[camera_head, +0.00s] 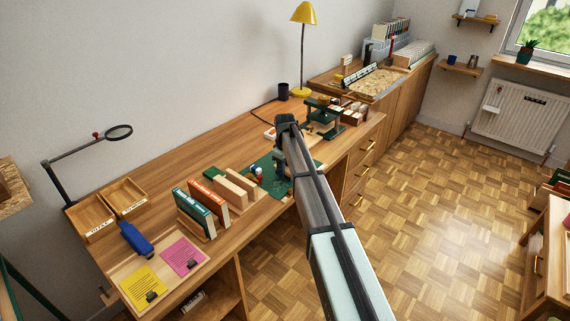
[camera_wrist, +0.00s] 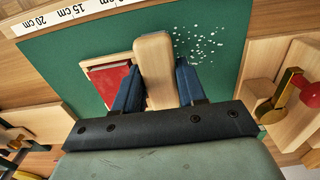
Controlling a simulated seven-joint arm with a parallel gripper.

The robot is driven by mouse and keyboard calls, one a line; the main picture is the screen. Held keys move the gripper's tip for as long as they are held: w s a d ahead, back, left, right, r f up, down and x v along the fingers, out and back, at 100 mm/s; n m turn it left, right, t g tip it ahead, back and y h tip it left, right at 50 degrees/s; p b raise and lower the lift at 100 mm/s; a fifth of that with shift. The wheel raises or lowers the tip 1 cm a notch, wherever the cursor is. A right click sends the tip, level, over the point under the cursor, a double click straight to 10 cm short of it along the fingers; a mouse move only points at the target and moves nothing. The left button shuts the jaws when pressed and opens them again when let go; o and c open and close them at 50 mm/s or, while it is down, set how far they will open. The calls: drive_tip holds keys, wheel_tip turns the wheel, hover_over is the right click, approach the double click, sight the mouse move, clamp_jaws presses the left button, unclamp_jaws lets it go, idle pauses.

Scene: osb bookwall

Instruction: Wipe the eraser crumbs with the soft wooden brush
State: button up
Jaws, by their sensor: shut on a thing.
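The soft wooden brush (camera_wrist: 154,62) is a pale wooden block with rounded corners, seen in the wrist view. My gripper (camera_wrist: 157,88) has its two blue fingers closed on either side of it. The brush's bristles are hidden from this view. White eraser crumbs (camera_wrist: 198,42) lie scattered on the green mat (camera_wrist: 58,62), just to the right of the brush. In the head view my arm covers much of the green mat (camera_head: 277,184) and hides the brush and the crumbs.
A red piece in a wooden frame (camera_wrist: 108,80) lies left of the brush. A ruler strip (camera_wrist: 72,14) runs along the mat's edge. A wooden clamp with a red knob (camera_wrist: 290,95) stands to the right. Upright books (camera_head: 200,205) stand left of the mat.

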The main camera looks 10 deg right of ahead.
sight(275, 190)
drive_tip(key=shift+s+a+f, duration=0.65)
drive_tip(key=shift+s+a, duration=0.05)
drive_tip(key=shift+s, duration=0.05)
drive_tip(key=shift+c, duration=0.4)
drive_tip(key=shift+s+a, duration=2.1)
drive_tip(key=shift+w+d, duration=2.75)
drive_tip(key=shift+w, duration=0.1)
drive_tip(key=shift+s+d, duration=0.5)
drive_tip(key=shift+s+a, duration=2.65)
drive_tip(key=shift+s, duration=0.05)
drive_tip(key=shift+w+d, duration=2.7)
drive_tip(key=shift+w, duration=0.15)
drive_tip(key=shift+s+r, duration=0.15)
drive_tip(key=shift+r, duration=3.9)
